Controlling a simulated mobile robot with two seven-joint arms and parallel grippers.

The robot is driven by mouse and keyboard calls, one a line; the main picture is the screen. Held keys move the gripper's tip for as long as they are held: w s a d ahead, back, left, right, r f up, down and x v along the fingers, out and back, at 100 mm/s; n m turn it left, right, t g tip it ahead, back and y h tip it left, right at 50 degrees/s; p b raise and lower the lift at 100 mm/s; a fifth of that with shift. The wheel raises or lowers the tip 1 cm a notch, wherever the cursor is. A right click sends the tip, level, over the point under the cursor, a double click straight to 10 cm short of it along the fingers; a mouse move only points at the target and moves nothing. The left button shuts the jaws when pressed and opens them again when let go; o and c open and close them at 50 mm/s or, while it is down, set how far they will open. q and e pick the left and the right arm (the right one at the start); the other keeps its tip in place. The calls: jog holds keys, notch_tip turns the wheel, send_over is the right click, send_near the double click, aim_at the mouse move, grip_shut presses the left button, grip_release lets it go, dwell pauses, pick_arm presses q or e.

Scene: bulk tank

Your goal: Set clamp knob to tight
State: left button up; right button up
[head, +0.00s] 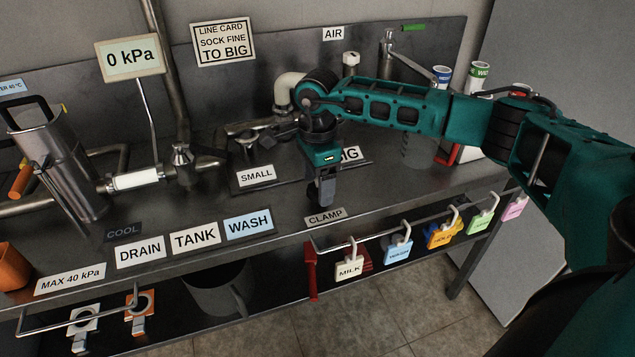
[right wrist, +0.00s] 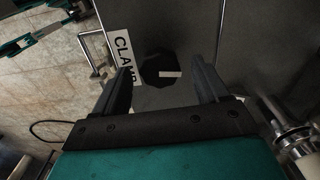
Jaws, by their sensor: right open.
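The clamp knob is a round black knob (right wrist: 152,68) with a white bar on top, in the right wrist view. The bar runs from about its middle to its right side, pointing away from the CLAMP label (right wrist: 123,58). In the head view the label (head: 325,216) lies at the bench's front edge, and my right gripper hides the knob. My right gripper (head: 321,198) points down there. In the right wrist view its open fingers (right wrist: 162,84) stand either side of the knob with gaps. Whether they reach down to its height is unclear. My left gripper is not visible.
A rail with several coloured tags, the MILK tag (head: 349,269) among them, hangs below the front edge. A SMALL label (head: 256,175) and pipe fittings sit left of the gripper. A metal jug (head: 65,165) stands far left. Bottles (head: 442,76) stand behind my right arm.

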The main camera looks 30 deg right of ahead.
aim_at(317, 188)
pick_arm(q)
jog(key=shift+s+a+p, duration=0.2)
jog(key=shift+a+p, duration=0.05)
jog(key=shift+p, duration=0.2)
pick_arm(e)
notch_tip(317, 188, up, 12)
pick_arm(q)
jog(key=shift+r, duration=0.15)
